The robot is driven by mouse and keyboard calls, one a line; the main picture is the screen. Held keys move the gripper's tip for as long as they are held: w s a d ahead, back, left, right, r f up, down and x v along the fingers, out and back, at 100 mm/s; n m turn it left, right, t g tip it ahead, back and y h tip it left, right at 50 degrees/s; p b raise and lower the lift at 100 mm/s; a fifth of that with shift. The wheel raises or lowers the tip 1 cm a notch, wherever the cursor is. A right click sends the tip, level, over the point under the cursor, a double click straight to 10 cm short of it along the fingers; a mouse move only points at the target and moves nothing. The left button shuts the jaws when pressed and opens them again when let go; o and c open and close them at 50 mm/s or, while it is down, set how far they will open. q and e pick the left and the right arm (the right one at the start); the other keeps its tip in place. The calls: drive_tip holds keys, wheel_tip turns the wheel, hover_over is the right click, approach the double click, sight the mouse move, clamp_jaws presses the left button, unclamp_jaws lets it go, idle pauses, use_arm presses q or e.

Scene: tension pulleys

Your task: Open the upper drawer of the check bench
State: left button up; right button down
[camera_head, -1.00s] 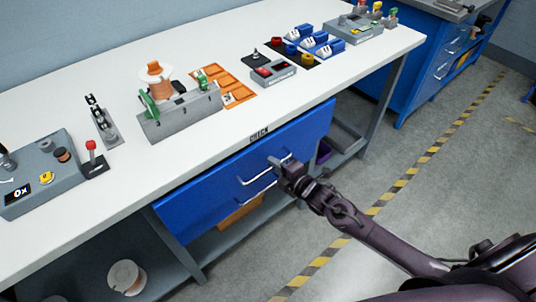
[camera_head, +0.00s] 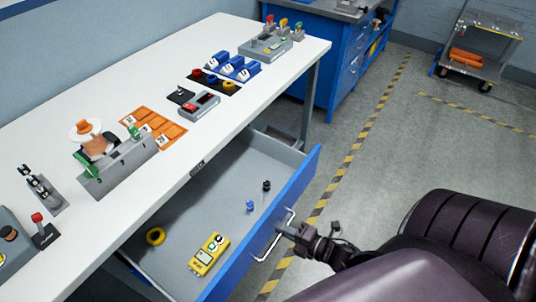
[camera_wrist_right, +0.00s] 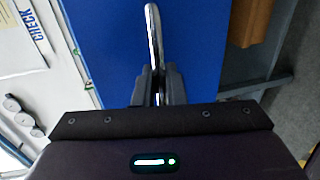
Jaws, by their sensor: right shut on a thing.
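The check bench (camera_head: 230,75) has a white top, and its upper drawer (camera_head: 262,232), with a blue front, is pulled well out. My right gripper (camera_head: 287,229) is at the drawer's outer face, shut on the metal bar handle (camera_head: 279,243). In the right wrist view the handle (camera_wrist_right: 153,40) runs between the two fingers (camera_wrist_right: 158,88) against the blue front. My left gripper is not in view.
On the bench top stand a spool fixture (camera_head: 110,150), orange trays (camera_head: 155,125), a grey device (camera_head: 199,103) and blue blocks (camera_head: 235,68). A blue cabinet (camera_head: 335,60) stands behind. A cart (camera_head: 480,45) is at the far right. The floor right of the drawer is clear.

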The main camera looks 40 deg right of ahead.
drive_tip(key=shift+f+v, duration=0.25)
drive_tip(key=shift+v, duration=0.9)
drive_tip(key=c, duration=1.6)
unclamp_jaws()
drive_tip(key=shift+c, duration=0.2)
drive_tip(key=shift+s, duration=0.1)
drive_tip(key=v, duration=0.7)
drive_tip(key=shift+s+d, duration=0.15)
drive_tip(key=shift+s, duration=0.2)
